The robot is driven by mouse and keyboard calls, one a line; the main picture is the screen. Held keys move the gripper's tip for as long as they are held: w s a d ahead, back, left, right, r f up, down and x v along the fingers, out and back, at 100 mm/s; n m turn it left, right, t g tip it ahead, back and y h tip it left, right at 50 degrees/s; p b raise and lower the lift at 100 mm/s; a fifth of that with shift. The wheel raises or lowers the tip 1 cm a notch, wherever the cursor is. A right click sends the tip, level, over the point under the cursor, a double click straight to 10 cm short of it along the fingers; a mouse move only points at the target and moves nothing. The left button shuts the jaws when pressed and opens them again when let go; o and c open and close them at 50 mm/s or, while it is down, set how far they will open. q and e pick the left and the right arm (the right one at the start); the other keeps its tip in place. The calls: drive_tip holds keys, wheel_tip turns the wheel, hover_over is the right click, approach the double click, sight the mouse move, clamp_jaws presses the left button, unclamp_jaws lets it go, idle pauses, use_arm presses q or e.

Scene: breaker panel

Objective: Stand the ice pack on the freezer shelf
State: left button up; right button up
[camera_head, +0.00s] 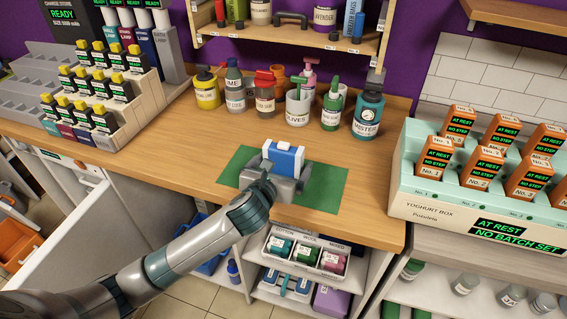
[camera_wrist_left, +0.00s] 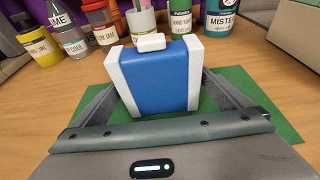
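The ice pack, a blue block with white side strips and a white cap (camera_head: 284,156), stands upright on a green mat (camera_head: 325,190) on the wooden counter. It also shows in the left wrist view (camera_wrist_left: 160,78). My left gripper (camera_head: 272,168) is low at the mat, with one grey finger on each side of the pack. In the left wrist view its fingers (camera_wrist_left: 160,85) reach the pack's white sides; whether they press on it is unclear. My right gripper is out of view. I cannot identify the freezer shelf with certainty.
A stepped rack (camera_head: 100,90) is at the left, a yoghurt box (camera_head: 470,215) at the right. A white open compartment (camera_head: 70,225) is at lower left. Shelves with a tray (camera_head: 305,255) lie under the counter.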

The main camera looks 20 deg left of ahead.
use_arm(q)
drive_tip(key=shift+r, duration=0.1)
drive_tip(key=shift+s+r, duration=0.15)
drive_tip(key=shift+s, duration=0.3)
drive_tip(key=b+v, duration=0.1)
drive_tip(key=v, duration=0.9)
drive_tip(key=shift+s+r, duration=0.25)
drive_tip(key=shift+s, duration=0.25)
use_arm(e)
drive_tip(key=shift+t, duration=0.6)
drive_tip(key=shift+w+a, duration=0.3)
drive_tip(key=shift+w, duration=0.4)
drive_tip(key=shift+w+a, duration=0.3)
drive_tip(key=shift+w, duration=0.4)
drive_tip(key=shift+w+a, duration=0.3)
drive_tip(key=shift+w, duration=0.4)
use_arm(q)
drive_tip(key=shift+o, duration=0.4)
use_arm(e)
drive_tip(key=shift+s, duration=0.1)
use_arm(q)
drive_tip(key=shift+a+f, duration=0.1)
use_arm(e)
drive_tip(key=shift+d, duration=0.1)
